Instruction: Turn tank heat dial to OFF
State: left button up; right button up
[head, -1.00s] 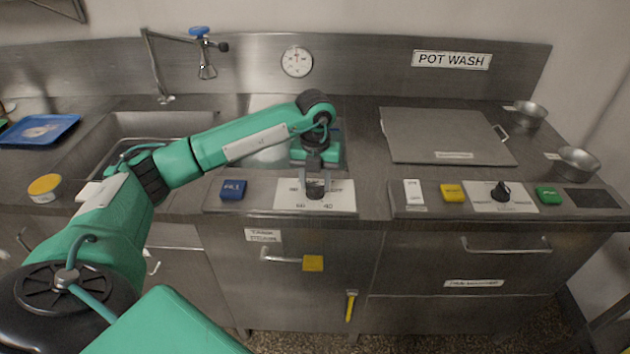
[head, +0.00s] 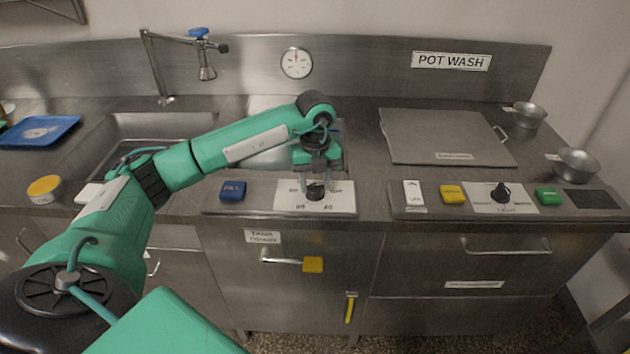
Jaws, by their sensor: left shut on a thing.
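The tank heat dial (head: 315,191) is a dark round knob on a white marked plate (head: 341,195), on the sloped front panel below the sink. The plate has markings at its corners; the one at its upper right seems to read OFF, and numbers show along its lower edge. My left gripper (head: 316,182) reaches down over the dial and is shut on it. The fingers hide the dial's far side and part of the plate, so I cannot tell where its pointer stands. My right gripper is not in view.
A blue button (head: 232,190) sits left of the dial plate. To the right are a white switch (head: 414,195), a yellow button (head: 452,194), another black knob (head: 501,192) and a green button (head: 548,196). A yellow tag (head: 313,264) and yellow lever (head: 350,307) are below.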

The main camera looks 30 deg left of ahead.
aim_at(315, 185)
pick_arm(q)
jog(key=o, duration=0.9)
jog(key=shift+r, duration=0.15)
jog(key=shift+o, duration=0.4)
jog(key=shift+r, duration=0.25)
notch_tip(315, 185, up, 13)
jog(key=b, duration=0.1)
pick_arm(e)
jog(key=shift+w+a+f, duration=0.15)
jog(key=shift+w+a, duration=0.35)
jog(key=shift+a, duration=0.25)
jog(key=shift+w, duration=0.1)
